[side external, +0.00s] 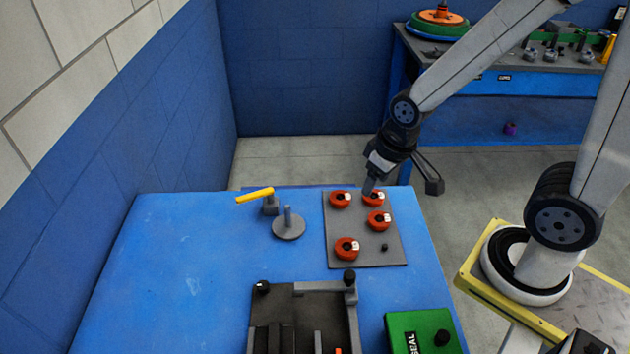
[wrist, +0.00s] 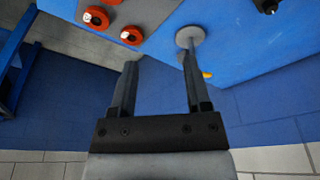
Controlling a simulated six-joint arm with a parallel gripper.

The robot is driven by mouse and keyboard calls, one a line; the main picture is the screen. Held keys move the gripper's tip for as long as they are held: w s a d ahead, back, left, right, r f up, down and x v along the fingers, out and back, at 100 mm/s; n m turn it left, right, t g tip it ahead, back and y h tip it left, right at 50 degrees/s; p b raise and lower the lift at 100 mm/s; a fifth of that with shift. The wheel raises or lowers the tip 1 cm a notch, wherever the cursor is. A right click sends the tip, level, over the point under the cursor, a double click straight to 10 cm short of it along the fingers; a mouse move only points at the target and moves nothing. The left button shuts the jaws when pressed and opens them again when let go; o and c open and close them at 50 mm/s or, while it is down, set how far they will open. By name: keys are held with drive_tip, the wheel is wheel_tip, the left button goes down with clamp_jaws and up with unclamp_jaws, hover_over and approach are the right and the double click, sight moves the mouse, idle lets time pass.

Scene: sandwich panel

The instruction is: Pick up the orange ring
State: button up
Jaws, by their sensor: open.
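Several orange-red rings with white labels sit on a grey plate (side external: 365,257) on the blue table. In the side view they are at the back left (side external: 336,201), back right (side external: 379,201), middle right (side external: 375,223) and front left (side external: 343,252). My gripper (side external: 369,190) overlaps the back right ring in that view; its height above it is hard to tell. In the wrist view my gripper (wrist: 158,64) is open with nothing between its fingers. Two rings, one lower (wrist: 131,37) and one higher (wrist: 94,20), lie beyond and left of the fingertips.
A grey disc with an upright post (side external: 289,228) and a yellow-handled lever (side external: 255,195) stand left of the plate. A dark fixture (side external: 275,300) and a green box (side external: 400,325) are in front. The table's left side is clear. A back bench holds an orange-and-green stack (side external: 440,18).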

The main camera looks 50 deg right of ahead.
drive_tip(key=o, duration=0.5)
drive_tip(key=shift+w+a+f+m+g, duration=0.45)
drive_tip(key=shift+w+a+f+m, duration=0.1)
drive_tip(key=shift+f+m, duration=1.6)
drive_tip(key=shift+w+a+f+m+g, duration=0.4)
drive_tip(key=shift+w+f+m, duration=0.2)
drive_tip(key=shift+f+m, duration=1.55)
drive_tip(key=shift+w+a+f+m+g, duration=0.5)
drive_tip(key=shift+f+m, duration=1.3)
drive_tip(key=shift+m, duration=0.7)
drive_tip(key=shift+f, duration=0.15)
drive_tip(key=shift+f, duration=1.15)
drive_tip(key=shift+f, duration=0.15)
